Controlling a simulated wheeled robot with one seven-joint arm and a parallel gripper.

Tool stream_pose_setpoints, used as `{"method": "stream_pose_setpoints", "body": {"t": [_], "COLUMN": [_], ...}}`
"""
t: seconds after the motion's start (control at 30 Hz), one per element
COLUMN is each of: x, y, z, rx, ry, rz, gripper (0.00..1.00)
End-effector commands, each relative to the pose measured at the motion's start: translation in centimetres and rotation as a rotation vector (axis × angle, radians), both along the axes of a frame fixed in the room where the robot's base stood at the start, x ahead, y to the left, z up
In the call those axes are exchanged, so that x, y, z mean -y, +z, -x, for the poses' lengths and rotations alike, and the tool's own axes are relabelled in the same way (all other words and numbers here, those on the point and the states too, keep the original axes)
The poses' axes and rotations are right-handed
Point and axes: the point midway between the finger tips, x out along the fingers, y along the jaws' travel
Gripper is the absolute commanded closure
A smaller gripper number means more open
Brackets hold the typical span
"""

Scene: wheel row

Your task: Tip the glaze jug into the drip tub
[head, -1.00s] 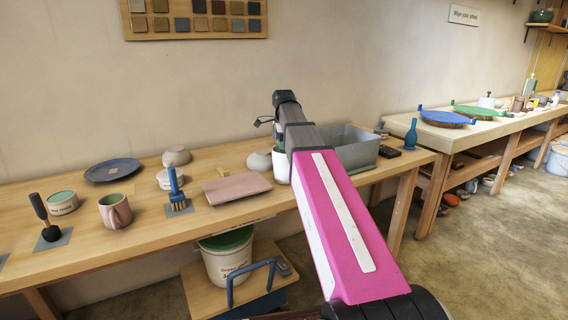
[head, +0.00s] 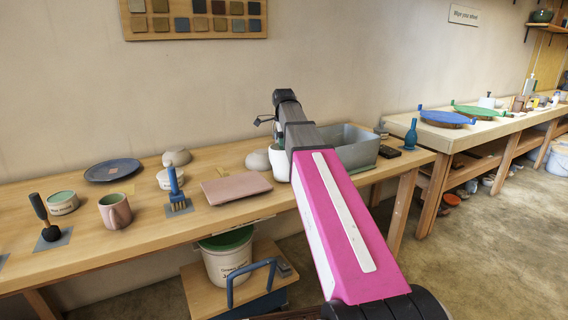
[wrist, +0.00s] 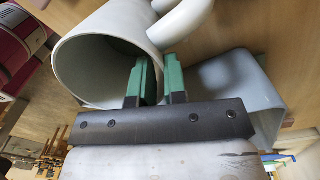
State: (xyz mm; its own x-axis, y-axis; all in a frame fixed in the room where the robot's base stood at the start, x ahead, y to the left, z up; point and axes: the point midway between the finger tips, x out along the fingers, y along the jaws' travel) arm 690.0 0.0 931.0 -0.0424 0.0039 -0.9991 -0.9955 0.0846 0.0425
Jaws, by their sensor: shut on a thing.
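The glaze jug is a pale grey-white vessel (head: 279,164), partly hidden behind my arm in the head view, just left of the drip tub. In the wrist view the jug (wrist: 95,55) shows its wide round mouth and its handle (wrist: 184,22). My gripper (wrist: 158,78) has green-padded fingers shut on the jug's wall near the handle, one finger inside the mouth and one outside. The drip tub (head: 358,150) is a grey open box on the bench; it also shows at the right in the wrist view (wrist: 262,100). No glaze is visible.
The wooden bench (head: 150,230) holds a pink slab (head: 236,189), a grey bowl (head: 258,160), a blue brush (head: 175,185), a pink mug (head: 115,210) and a blue plate (head: 112,170). A blue bottle (head: 411,134) stands right of the tub.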

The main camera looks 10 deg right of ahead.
Motion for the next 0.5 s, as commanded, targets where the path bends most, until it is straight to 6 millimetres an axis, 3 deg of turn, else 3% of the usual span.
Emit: {"method": "stream_pose_setpoints", "body": {"t": [0.5], "x": [0.0], "y": [1.4], "z": [0.0], "rx": [0.0], "ry": [0.0], "rz": [0.0], "gripper": [1.0]}}
